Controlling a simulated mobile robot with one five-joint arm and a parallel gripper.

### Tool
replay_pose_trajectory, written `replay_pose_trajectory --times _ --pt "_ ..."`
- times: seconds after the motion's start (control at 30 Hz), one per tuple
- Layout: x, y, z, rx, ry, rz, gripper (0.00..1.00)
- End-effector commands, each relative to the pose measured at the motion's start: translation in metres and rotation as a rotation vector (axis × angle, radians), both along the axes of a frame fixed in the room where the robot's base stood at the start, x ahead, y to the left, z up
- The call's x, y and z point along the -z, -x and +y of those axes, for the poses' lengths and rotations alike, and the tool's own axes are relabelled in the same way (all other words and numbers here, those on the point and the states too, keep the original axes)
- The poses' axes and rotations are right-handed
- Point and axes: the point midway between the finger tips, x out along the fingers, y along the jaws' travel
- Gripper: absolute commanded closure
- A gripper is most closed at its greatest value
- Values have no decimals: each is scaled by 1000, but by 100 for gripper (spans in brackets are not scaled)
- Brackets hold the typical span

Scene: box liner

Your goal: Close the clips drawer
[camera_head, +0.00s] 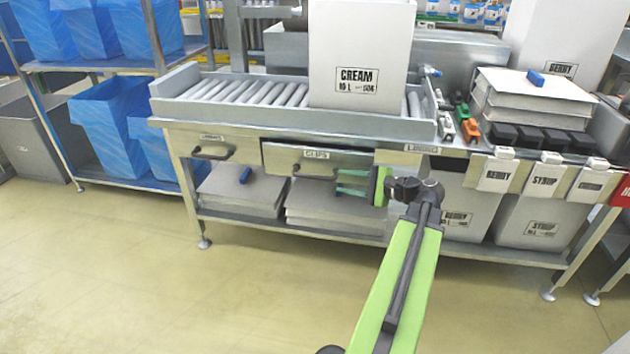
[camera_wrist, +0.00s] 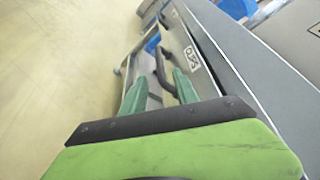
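The clips drawer (camera_head: 279,158) is a grey metal front with a CLIPS label and a dark bar handle, under the roller table. Its front seems to stand a little forward of the drawer to its left. My gripper (camera_head: 340,183) is at the right end of this front, pointing left along it. In the wrist view, my gripper (camera_wrist: 158,76) has its two green fingers apart, with the dark handle (camera_wrist: 160,68) showing between and just beyond the tips. The clips drawer front (camera_wrist: 181,45) runs beside the right finger. I cannot tell whether the fingers touch anything.
A second drawer (camera_head: 228,146) is to the left. A CREAM box (camera_head: 360,40) stands on the roller table (camera_head: 290,120). Below, flat grey panels (camera_head: 335,207) lie on the lower shelf, with a small blue item. Boxes stand at lower right. The floor (camera_head: 150,270) in front is clear.

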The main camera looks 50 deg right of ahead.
Motion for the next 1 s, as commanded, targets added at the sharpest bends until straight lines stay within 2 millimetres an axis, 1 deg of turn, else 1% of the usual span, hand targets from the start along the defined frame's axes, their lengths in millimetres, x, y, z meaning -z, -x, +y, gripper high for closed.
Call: replay_pose_trajectory --times 0.03,0.2,0.3,0.43,0.5,0.6,0.87,1.0 --pt "6 -14 3 -5 0 0 64" --pt "15 -55 13 -4 1 0 64" --pt "20 -76 17 -2 1 1 64" --pt "23 -96 21 -2 1 0 64" --pt "24 -103 23 -2 1 0 64" --pt "25 -107 24 1 1 0 64" --pt "25 -108 24 1 2 1 64" --pt "25 -108 24 1 2 1 82"
